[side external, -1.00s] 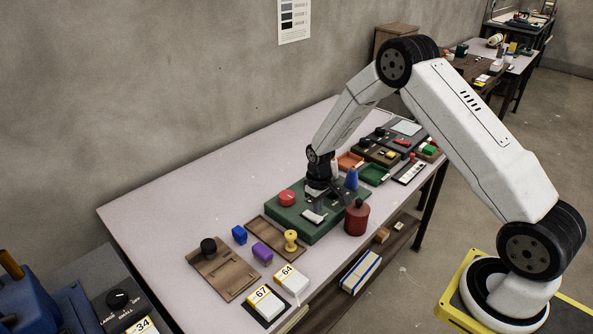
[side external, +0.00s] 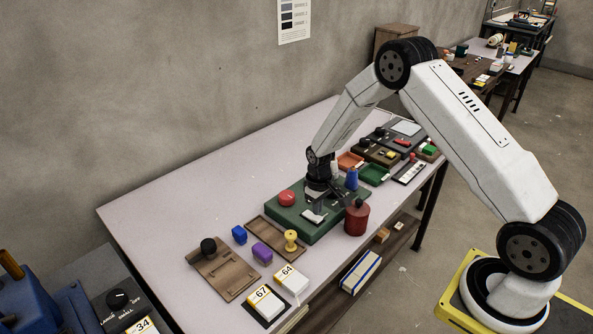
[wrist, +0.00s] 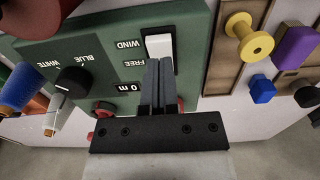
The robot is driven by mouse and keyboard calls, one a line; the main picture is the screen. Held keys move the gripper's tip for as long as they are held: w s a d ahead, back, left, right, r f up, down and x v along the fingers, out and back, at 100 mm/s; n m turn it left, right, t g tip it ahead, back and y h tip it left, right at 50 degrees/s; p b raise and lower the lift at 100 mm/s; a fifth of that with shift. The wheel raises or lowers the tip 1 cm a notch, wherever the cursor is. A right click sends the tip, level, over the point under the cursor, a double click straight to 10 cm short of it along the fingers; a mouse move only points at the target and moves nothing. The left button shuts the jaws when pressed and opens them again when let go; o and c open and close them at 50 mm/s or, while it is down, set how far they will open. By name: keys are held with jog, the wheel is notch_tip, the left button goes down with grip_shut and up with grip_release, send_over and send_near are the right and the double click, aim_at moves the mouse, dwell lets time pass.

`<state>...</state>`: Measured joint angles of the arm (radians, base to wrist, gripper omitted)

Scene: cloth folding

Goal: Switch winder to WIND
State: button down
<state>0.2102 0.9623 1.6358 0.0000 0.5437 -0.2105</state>
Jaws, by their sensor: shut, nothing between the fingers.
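The winder is a green box (side external: 283,228) on the bench with a red round button (side external: 287,198). In the wrist view its panel (wrist: 205,85) shows upside-down labels WIND, FREE, BLUE and WHITE, and a 0 m display (wrist: 129,87). A white rocker switch (wrist: 159,46) sits beside the WIND and FREE labels. My gripper (wrist: 162,62) is shut and empty. Its fingertips are at the FREE end of the switch; I cannot tell if they touch it. A black knob (wrist: 72,79) sits by BLUE and WHITE. In the side view my gripper (side external: 319,205) is low over the box.
A blue spool (side external: 352,180) and a red canister (side external: 356,218) stand close to the box's right. A wooden tray with a yellow spool (side external: 290,240), a purple block (side external: 262,252) and a blue block (side external: 239,235) are to its left. The bench behind (side external: 210,190) is clear.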

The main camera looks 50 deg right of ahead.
aim_at(317, 219)
jog(key=shift+f, duration=1.1)
dwell(1.1)
jog(key=shift+r, duration=3.45)
jog(key=shift+r, duration=0.1)
jog(key=shift+s+a+r, duration=0.25)
jog(key=shift+a+r, duration=0.05)
jog(key=shift+r, duration=0.1)
jog(key=s+a+r+t, duration=0.1)
jog(key=s+a+r, duration=0.3)
jog(key=s, duration=0.5)
jog(key=s+a+r+t, duration=0.1)
jog(key=s+a+r, duration=0.4)
jog(key=s+r, duration=0.2)
jog(key=shift+s+a+r+t, duration=0.2)
jog(key=shift+s+t, duration=0.1)
jog(key=shift+s, duration=0.8)
